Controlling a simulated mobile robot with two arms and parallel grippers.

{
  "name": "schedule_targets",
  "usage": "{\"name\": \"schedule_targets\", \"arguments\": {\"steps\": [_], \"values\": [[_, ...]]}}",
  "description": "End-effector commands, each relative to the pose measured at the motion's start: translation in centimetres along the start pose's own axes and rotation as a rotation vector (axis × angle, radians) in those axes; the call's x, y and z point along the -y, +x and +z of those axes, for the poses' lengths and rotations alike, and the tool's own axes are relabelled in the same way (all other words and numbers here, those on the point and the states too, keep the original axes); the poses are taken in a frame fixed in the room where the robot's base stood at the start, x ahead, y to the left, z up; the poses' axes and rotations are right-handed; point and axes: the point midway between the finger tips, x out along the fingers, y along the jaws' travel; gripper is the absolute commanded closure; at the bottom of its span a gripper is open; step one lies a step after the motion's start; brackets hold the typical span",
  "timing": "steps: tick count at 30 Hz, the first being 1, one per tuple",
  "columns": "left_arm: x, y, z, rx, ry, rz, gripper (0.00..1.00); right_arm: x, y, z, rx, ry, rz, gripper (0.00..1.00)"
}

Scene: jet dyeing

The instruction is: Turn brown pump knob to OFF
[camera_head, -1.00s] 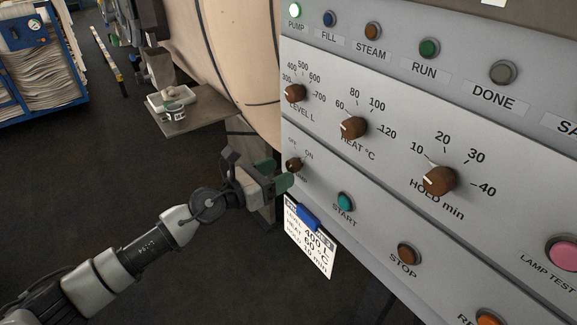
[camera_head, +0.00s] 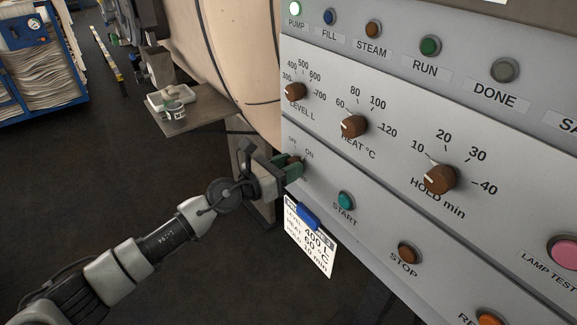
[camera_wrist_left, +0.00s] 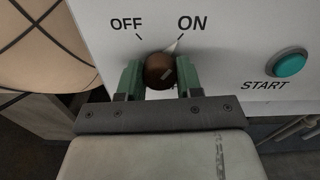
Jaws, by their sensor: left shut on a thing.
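The brown pump knob (camera_wrist_left: 160,70) sits on the grey panel below the OFF and ON marks in the left wrist view. Its white pointer is turned toward ON. My left gripper (camera_wrist_left: 158,78) is shut on the knob, with one green finger on each side of it. In the head view the left gripper (camera_head: 290,167) is at the panel's lower left and its fingers hide most of the knob (camera_head: 294,160). My right gripper is in neither view.
The green START button (camera_head: 346,201) is right of the knob. A card with a blue clip (camera_head: 308,217) hangs just below the gripper. The level knob (camera_head: 295,91) and heat knob (camera_head: 354,126) are above.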

Motion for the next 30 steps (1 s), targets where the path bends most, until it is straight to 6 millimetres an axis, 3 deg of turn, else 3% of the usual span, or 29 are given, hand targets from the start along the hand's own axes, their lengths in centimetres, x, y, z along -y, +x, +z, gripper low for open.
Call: {"name": "schedule_targets", "arguments": {"steps": [11, 30], "values": [[0.0, 0.0, 0.2, 0.0, -0.109, 0.001, 0.88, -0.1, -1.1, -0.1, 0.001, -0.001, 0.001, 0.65], [0.0, 0.0, 0.3, 0.0, -0.683, 0.002, 0.88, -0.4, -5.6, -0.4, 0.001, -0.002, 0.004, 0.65]]}}
